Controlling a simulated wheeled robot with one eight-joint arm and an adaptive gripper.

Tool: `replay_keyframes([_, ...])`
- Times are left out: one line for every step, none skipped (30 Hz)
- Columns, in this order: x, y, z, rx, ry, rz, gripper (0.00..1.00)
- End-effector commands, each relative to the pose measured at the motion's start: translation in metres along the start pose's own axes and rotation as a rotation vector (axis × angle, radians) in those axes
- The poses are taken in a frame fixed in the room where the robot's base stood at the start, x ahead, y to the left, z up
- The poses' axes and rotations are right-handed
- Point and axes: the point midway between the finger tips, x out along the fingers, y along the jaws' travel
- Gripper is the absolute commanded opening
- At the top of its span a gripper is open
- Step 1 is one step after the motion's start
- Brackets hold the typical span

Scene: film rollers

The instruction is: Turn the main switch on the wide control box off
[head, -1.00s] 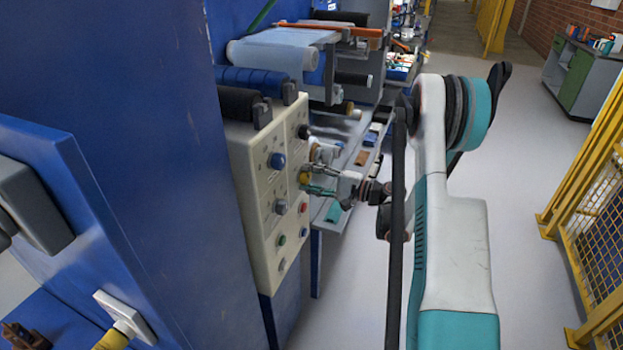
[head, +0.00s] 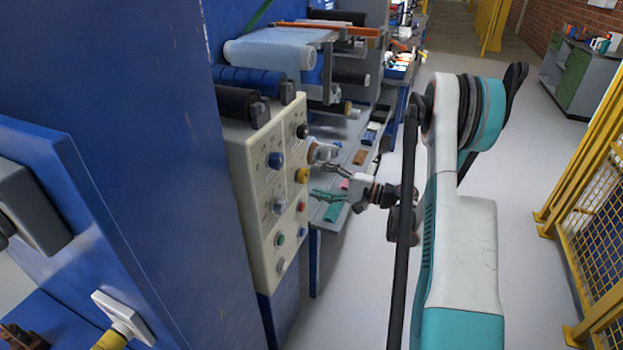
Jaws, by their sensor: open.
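The wide control box (head: 252,200) is a cream panel on the left of centre, seen at a steep angle. My gripper (head: 322,179) is open and empty, just right of the panel at about the yellow knob's height. Its fingers point left at the panel, with a small gap showing.
Blue machine walls (head: 180,190) fill the left. Rollers (head: 270,58) and a grey shelf (head: 345,165) with small items lie behind the box. Yellow fencing (head: 585,200) stands at the right. The grey floor (head: 545,190) between is clear.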

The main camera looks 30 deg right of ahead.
Motion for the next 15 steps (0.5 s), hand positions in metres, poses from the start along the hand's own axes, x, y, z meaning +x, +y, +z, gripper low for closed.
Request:
replay_keyframes([-0.013,0.0,-0.001,0.0,0.004,-0.001,0.62])
replay_keyframes([-0.019,0.0,-0.001,0.0,0.004,-0.001,0.62])
replay_keyframes([-0.027,0.0,-0.001,0.0,0.004,-0.001,0.62])
replay_keyframes([-0.033,0.0,-0.001,0.0,0.004,-0.001,0.62])
replay_keyframes([-0.039,0.0,-0.001,0.0,0.004,-0.001,0.62])
replay_keyframes([-0.046,0.0,-0.001,0.0,0.004,-0.001,0.62])
replay_keyframes([-0.051,0.0,-0.001,0.0,0.003,-0.001,0.62])
replay_keyframes([-0.056,0.0,-0.001,0.0,0.003,-0.001,0.62])
replay_keyframes([-0.062,0.0,-0.001,0.0,0.003,0.0,0.62])
replay_keyframes([-0.066,0.0,-0.001,0.0,0.002,0.0,0.62])
replay_keyframes([-0.069,0.0,-0.001,0.0,0.002,0.0,0.62])
replay_keyframes([-0.072,0.0,0.0,0.0,0.002,0.0,0.62])
replay_keyframes([-0.075,0.0,0.0,0.0,0.001,0.0,0.62])
replay_keyframes([-0.077,0.0,0.0,0.0,0.001,0.0,0.62])
replay_keyframes([-0.079,0.0,0.0,0.0,0.0,0.0,0.62])
